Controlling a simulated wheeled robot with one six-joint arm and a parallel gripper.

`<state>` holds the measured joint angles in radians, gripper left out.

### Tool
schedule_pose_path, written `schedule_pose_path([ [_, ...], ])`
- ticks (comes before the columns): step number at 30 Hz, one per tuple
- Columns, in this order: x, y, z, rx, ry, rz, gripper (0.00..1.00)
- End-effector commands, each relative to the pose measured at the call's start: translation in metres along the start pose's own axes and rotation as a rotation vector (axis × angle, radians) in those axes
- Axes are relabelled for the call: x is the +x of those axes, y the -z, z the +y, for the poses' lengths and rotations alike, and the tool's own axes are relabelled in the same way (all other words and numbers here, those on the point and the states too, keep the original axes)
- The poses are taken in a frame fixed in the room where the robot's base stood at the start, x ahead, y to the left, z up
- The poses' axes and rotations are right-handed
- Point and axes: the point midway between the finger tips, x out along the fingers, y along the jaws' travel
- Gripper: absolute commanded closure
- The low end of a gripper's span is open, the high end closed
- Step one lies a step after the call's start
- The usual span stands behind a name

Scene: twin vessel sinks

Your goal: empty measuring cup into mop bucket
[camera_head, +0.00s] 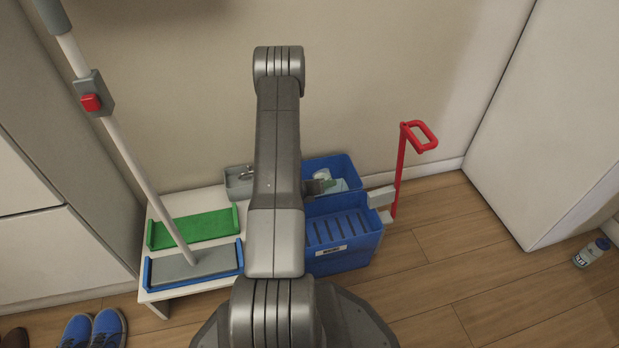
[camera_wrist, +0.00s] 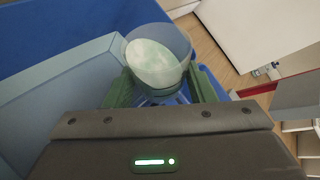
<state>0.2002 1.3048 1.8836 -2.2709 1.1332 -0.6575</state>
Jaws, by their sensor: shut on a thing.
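The measuring cup (camera_wrist: 158,50) is clear, with pale green-white contents visible inside. My gripper (camera_wrist: 160,92) is shut on it, with a green finger on each side in the wrist view. The mop bucket (camera_head: 345,240) is blue, with a slotted front part and a red handle, and stands on the floor. Its blue wall (camera_wrist: 70,25) fills the upper left of the wrist view. In the head view the pale cup (camera_head: 323,175) shows at the bucket's rear compartment, beside my arm. My arm hides most of the gripper there. I cannot tell how far the cup is tilted.
A white low stand (camera_head: 160,285) left of the bucket carries a green tray (camera_head: 195,229) and a blue-edged mop head (camera_head: 195,266). A grey container (camera_head: 238,181) stands behind. A white bottle (camera_head: 591,253) is at the far right. Floor right of the bucket is clear.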

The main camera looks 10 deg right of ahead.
Motion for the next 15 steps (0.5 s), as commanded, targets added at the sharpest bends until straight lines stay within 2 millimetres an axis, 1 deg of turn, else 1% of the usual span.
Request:
schedule_pose_path([
  [15, -0.0018, -0.0042, 0.0007, -0.063, 0.026, 0.017, 0.73],
])
